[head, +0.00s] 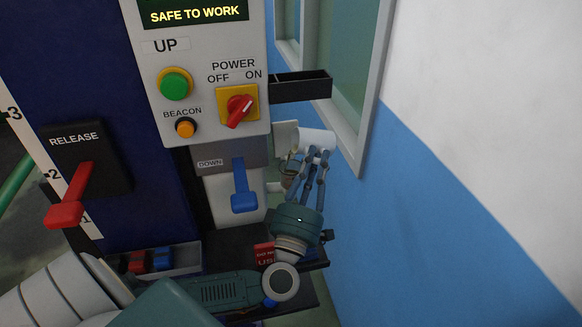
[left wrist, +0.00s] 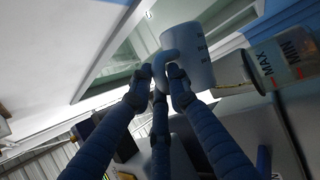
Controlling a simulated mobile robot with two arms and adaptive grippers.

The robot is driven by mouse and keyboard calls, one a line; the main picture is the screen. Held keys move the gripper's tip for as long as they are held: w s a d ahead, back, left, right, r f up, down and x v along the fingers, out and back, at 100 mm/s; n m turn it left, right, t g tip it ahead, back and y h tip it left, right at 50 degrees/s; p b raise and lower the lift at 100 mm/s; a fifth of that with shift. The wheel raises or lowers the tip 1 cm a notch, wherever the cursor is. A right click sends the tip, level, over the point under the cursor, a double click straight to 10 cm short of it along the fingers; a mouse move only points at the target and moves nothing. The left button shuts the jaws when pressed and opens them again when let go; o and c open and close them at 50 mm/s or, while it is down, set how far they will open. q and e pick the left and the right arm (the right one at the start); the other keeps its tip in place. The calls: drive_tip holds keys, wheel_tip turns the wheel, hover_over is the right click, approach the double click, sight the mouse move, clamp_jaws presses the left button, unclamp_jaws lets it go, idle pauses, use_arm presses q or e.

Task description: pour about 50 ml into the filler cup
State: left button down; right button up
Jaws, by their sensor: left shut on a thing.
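My left gripper (head: 312,157) is shut on a white measuring cup (head: 318,139), which is tipped over toward the left in the head view. In the left wrist view my fingers (left wrist: 163,78) close around the measuring cup's handle, and dark markings show on the white cup (left wrist: 194,60). The clear filler cup (head: 288,174) is just left of and below the measuring cup, partly hidden by my fingers. In the left wrist view the filler cup (left wrist: 280,62) carries MIN and MAX marks. A thin amber line lies between the two cups; I cannot tell whether it is liquid pouring. My right gripper is not in view.
A grey control panel (head: 203,100) with buttons and a red power switch (head: 238,108) stands on the left. A blue DOWN lever (head: 243,190) is close left of the cups. A dark bracket (head: 300,84) juts out above. A blue and white wall (head: 440,200) is on the right.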

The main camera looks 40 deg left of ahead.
use_arm(q)
drive_tip(key=shift+w+d+r+n+b, duration=0.1)
drive_tip(key=shift+n+b, duration=0.25)
drive_tip(key=shift+n, duration=0.05)
drive_tip(key=r+m+p, duration=0.1)
drive_tip(key=p, duration=0.1)
drive_tip(key=m+h+p, duration=0.1)
drive_tip(key=m+p, duration=0.1)
drive_tip(key=p, duration=0.1)
drive_tip(key=shift+w+r, duration=0.35)
drive_tip(key=shift+f+m+g, duration=0.3)
drive_tip(key=shift+g, duration=0.1)
drive_tip(key=shift+f, duration=0.25)
